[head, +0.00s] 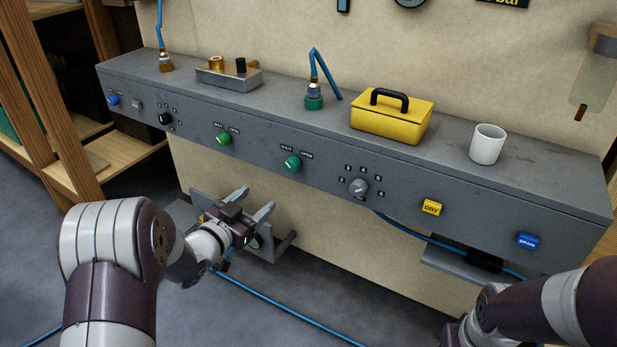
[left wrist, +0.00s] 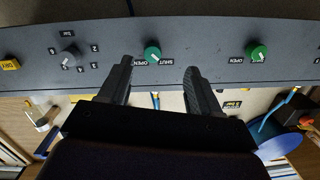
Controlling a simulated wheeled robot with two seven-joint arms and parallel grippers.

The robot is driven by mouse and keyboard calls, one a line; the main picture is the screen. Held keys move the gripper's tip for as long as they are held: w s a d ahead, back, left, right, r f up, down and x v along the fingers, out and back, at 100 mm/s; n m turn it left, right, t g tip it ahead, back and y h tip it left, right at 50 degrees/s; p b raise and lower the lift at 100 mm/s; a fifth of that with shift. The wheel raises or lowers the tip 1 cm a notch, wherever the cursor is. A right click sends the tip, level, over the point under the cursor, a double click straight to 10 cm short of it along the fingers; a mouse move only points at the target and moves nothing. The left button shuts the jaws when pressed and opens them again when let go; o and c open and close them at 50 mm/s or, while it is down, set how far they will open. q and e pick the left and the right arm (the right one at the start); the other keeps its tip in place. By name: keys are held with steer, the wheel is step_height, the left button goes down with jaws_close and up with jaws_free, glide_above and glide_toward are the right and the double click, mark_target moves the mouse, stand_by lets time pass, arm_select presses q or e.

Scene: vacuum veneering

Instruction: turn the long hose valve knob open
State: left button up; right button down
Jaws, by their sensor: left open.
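Two green valve knobs with SHUT and OPEN labels sit on the grey panel's front: a left one (head: 224,139) and a right one (head: 292,163). I cannot tell from the labels which serves the long hose. My left gripper (head: 249,203) is open and empty, below and in front of the panel, apart from both knobs. In the left wrist view, turned over, the right knob (left wrist: 152,54) shows beyond the gap between the fingers (left wrist: 157,85); its pale mark seems to slant toward SHUT. The left knob (left wrist: 257,52) is outside the fingers. My right gripper is not visible.
A grey numbered dial (head: 358,187), a yellow DRY button (head: 432,207) and a blue button (head: 528,240) are on the panel. A yellow box (head: 392,119) and white mug (head: 487,144) stand on top. A blue hose (head: 285,312) crosses the floor.

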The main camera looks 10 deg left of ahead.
mark_target(290, 167)
arm_select(q)
steer(key=shift+t+h, duration=0.4)
steer(key=shift+h, duration=0.1)
steer(key=b+x, duration=0.1)
steer(key=x, duration=0.3)
steer(key=r+b+x, duration=0.1)
steer(key=b+x, duration=0.1)
steer(key=x, duration=0.2)
steer(key=d+b+x, duration=0.1)
steer(key=x, duration=0.3)
steer(key=shift+s+r, duration=0.2)
steer(key=shift+r, duration=0.1)
steer(key=shift+w+d+r+b, duration=0.1)
steer(key=shift+w+r+b, duration=0.05)
steer(key=shift+w+b, duration=0.2)
steer(key=c, duration=1)
